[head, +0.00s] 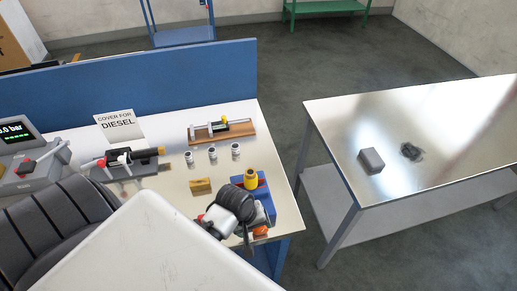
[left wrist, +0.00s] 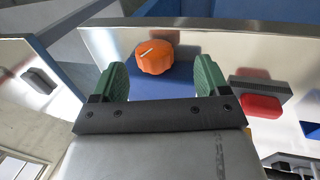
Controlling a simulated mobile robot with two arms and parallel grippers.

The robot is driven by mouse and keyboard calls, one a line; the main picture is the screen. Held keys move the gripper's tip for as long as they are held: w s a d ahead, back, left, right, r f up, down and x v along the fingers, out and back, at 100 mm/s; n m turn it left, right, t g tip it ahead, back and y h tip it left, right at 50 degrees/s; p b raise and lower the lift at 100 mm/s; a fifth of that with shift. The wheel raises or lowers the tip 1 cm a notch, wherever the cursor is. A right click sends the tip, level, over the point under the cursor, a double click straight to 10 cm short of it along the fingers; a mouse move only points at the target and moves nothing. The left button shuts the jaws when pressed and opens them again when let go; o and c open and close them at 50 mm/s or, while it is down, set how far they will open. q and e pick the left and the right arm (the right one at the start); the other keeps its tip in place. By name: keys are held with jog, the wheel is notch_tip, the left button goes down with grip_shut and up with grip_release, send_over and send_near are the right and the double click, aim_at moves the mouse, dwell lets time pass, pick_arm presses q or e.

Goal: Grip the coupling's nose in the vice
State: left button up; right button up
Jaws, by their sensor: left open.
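The blue vice (head: 266,203) stands at the near right corner of the bench, with an orange knob (head: 260,231) at its front. The yellow coupling (head: 250,180) stands upright at the vice's top; its lower end is hidden, so I cannot tell how its nose sits in the jaws. In the left wrist view the orange knob (left wrist: 155,57) lies between the green fingertips of my left gripper (left wrist: 162,76), with gaps on both sides. That gripper is open and empty. In the head view my dark wrist covers part of the vice. My right gripper does not show.
A brass-coloured block (head: 200,186), several small white-grey cylinders (head: 212,152) and a wooden-based fixture (head: 222,132) stand behind on the bench.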

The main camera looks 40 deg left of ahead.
aim_at(261, 228)
pick_arm(q)
jog(key=f, duration=0.1)
jog(key=w+f, duration=0.2)
jog(key=f, duration=0.1)
jog(key=shift+w+d, duration=0.25)
jog(key=shift+d, duration=0.1)
jog(key=shift+f, duration=0.15)
jog(key=shift+s+f, duration=0.1)
jog(key=shift+s, duration=0.25)
jog(key=shift+w+f, duration=0.1)
jog(key=shift+w, duration=0.15)
jog(key=c, duration=0.9)
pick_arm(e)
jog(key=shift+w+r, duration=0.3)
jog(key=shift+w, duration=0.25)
pick_arm(q)
jog(key=shift+d, duration=0.1)
